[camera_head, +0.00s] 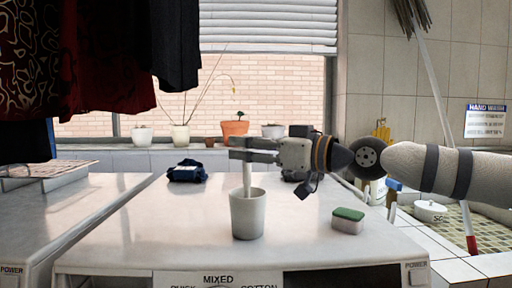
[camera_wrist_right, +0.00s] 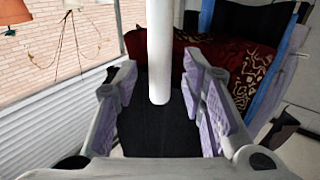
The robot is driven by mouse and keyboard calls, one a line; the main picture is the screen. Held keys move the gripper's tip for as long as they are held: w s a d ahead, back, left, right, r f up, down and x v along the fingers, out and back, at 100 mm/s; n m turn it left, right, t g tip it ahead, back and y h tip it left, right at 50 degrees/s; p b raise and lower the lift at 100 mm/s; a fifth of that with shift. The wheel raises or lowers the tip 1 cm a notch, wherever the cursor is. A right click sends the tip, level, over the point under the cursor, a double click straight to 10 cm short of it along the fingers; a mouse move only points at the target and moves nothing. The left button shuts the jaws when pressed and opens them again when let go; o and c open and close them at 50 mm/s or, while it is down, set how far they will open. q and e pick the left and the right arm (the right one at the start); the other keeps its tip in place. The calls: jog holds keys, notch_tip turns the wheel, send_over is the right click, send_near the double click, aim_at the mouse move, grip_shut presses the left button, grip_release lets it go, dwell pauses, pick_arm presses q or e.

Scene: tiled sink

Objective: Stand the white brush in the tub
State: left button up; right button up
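The white brush (camera_head: 247,180) is upright, its lower part inside the white tub (camera_head: 248,218), which hides its lower end. The tub stands on the front of the white machine top. My right gripper (camera_head: 240,148) comes in from the right, level, above the tub and at the upper part of the brush. In the right wrist view, the brush's white handle (camera_wrist_right: 160,50) lies between the two fingers (camera_wrist_right: 160,85), with a gap on each side. The fingers look open around it. My left gripper is not in view.
A green and white sponge (camera_head: 348,220) lies right of the tub. A dark blue folded cloth (camera_head: 187,171) lies at the back left of the machine top. Potted plants (camera_head: 180,135) stand on the window sill. Dark clothes (camera_head: 90,60) hang at upper left.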

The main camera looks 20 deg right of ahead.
jog(key=v, duration=1.2)
jog(key=shift+f, duration=0.1)
